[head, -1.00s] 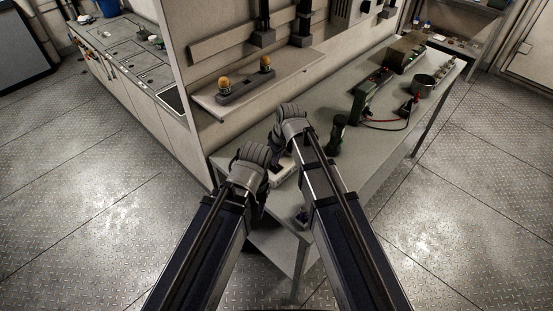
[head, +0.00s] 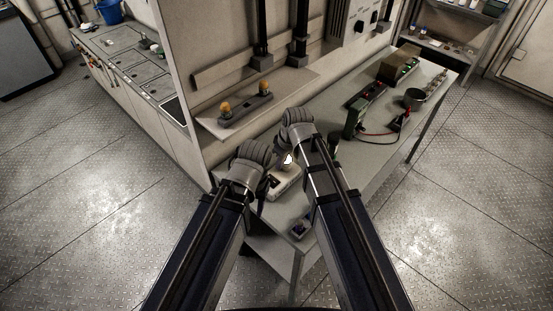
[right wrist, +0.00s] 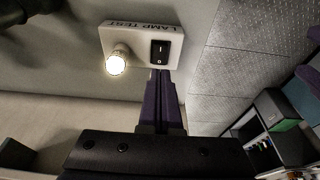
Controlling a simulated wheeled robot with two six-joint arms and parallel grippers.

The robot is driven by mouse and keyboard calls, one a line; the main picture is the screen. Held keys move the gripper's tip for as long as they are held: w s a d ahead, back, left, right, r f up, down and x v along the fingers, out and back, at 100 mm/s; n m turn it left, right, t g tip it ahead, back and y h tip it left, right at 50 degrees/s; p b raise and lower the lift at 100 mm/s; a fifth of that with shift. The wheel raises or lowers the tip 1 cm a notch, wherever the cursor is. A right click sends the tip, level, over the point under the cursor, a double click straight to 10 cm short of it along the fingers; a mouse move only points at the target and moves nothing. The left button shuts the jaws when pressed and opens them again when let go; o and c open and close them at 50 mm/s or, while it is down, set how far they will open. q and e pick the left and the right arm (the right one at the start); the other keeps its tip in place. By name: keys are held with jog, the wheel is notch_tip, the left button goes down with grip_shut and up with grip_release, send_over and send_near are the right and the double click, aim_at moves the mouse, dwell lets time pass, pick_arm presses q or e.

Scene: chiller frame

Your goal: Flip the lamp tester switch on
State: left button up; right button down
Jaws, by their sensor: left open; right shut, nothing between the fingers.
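The lamp tester (right wrist: 175,45) is a white box marked LAMP TEST, seen close in the right wrist view. Its round lamp (right wrist: 116,63) glows, and beside it is a black rocker switch (right wrist: 160,52) with white marks. My right gripper (right wrist: 160,74) is shut and empty, its purple fingertips at the box's edge just below the switch; I cannot tell if they touch. In the head view the tester (head: 286,186) sits on the bench between my two arms, its lamp bright. My left gripper (head: 266,184) is open beside the tester's left side, largely hidden by its wrist.
A small dark item (head: 299,228) lies near the front corner.

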pick_arm(q)
notch_tip(320, 180, up, 3)
jog(key=shift+r+p, duration=0.15)
jog(key=shift+p, duration=0.95)
pick_arm(e)
jog(key=r, duration=0.1)
jog(key=s+d+r, duration=0.1)
jog(key=r, duration=0.1)
jog(key=shift+s+d+r, duration=0.15)
jog(key=shift+r, duration=0.05)
